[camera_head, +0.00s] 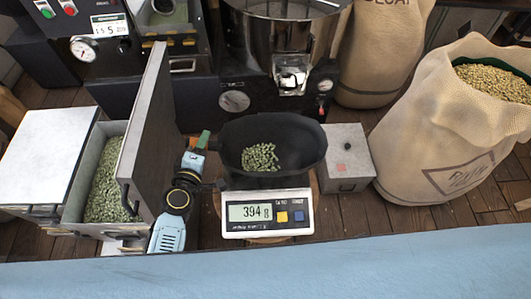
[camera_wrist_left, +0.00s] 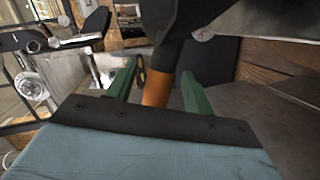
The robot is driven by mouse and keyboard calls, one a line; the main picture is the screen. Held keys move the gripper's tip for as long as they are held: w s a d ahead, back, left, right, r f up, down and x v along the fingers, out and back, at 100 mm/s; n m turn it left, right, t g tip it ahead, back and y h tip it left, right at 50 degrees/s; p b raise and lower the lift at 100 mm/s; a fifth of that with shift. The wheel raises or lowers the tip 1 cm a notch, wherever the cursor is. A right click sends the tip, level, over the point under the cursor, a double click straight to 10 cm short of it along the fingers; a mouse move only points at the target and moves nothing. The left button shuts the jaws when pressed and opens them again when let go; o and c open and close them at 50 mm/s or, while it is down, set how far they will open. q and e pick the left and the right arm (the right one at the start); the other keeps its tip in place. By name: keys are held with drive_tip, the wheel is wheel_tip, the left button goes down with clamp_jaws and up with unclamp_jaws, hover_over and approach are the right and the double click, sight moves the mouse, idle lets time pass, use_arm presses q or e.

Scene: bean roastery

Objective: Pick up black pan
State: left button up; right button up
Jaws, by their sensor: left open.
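The black pan (camera_head: 232,135) sits on a white scale (camera_head: 236,229), with green beans (camera_head: 260,157) in it. The scale's display reads 394 g. My left gripper (camera_head: 201,141) is just left of the pan, its green fingers pointing away from me. In the left wrist view the green fingers (camera_wrist_left: 158,82) stand apart on either side of an orange-brown handle (camera_wrist_left: 157,88). The handle joins a dark body above, which looks like the pan (camera_wrist_left: 172,25). In the head view the handle is not visible. My right gripper is in neither view.
A grey bin (camera_head: 70,212) of green beans with an upright lid (camera_head: 146,125) stands close left of my arm. A small grey box (camera_head: 347,172) is right of the pan. A roaster (camera_head: 285,45) is behind, an open sack (camera_head: 425,130) at right.

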use_arm(q)
drive_tip(key=shift+w+d+f, duration=0.15)
drive_tip(key=shift+w+f, duration=0.1)
drive_tip(key=shift+w, duration=0.3)
clamp_jaws()
drive_tip(key=shift+r, duration=0.1)
drive_tip(key=shift+r, duration=0.15)
